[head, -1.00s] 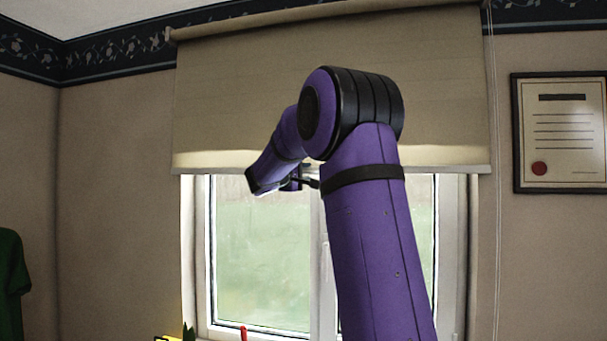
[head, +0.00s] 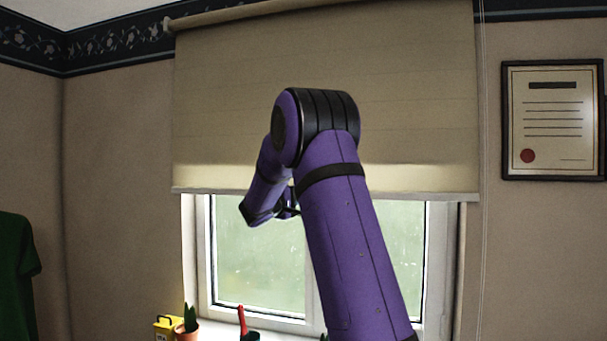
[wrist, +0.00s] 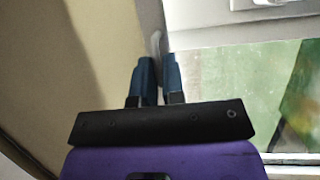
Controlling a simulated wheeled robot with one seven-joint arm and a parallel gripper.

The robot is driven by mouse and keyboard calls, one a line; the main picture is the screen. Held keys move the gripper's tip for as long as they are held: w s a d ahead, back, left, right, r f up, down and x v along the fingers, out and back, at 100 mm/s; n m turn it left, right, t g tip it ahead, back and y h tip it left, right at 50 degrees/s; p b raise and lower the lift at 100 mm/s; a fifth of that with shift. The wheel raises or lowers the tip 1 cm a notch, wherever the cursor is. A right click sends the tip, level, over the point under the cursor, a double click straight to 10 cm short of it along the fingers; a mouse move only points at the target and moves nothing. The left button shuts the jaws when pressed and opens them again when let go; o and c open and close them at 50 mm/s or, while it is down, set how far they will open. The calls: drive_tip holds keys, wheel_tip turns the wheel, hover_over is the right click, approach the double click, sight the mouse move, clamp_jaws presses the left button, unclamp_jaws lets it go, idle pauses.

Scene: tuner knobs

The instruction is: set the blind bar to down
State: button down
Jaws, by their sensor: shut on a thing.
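The cream roller blind (head: 230,110) hangs over the upper part of the window. The blind bar (head: 420,196) is the pale strip along its lower edge, with its middle hidden behind my arm. In the wrist view the bar (wrist: 152,16) is a light strip beside the blind cloth (wrist: 80,45). My gripper (wrist: 158,62) has its two blue fingers close together at the bar, shut on a small whitish part of it. In the head view my gripper (head: 290,207) is small, at the blind's lower edge, and mostly hidden by my arm.
The window glass (head: 255,255) shows below the bar. On the sill stand a potted plant (head: 187,329), a yellow item (head: 166,325) and a red-handled tool (head: 242,321). A framed certificate (head: 553,120) hangs at right. A green garment (head: 15,275) is at left.

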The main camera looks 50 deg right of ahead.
wheel_tip(320, 180, down, 46)
drive_tip(key=shift+r, duration=0.2)
drive_tip(key=c, duration=1.2)
unclamp_jaws()
drive_tip(key=shift+c, duration=0.2)
drive_tip(key=a, duration=0.7)
drive_tip(key=a+f, duration=0.1)
drive_tip(key=a, duration=0.2)
drive_tip(key=shift+s+a+f, duration=0.1)
drive_tip(key=shift+s+a, duration=0.3)
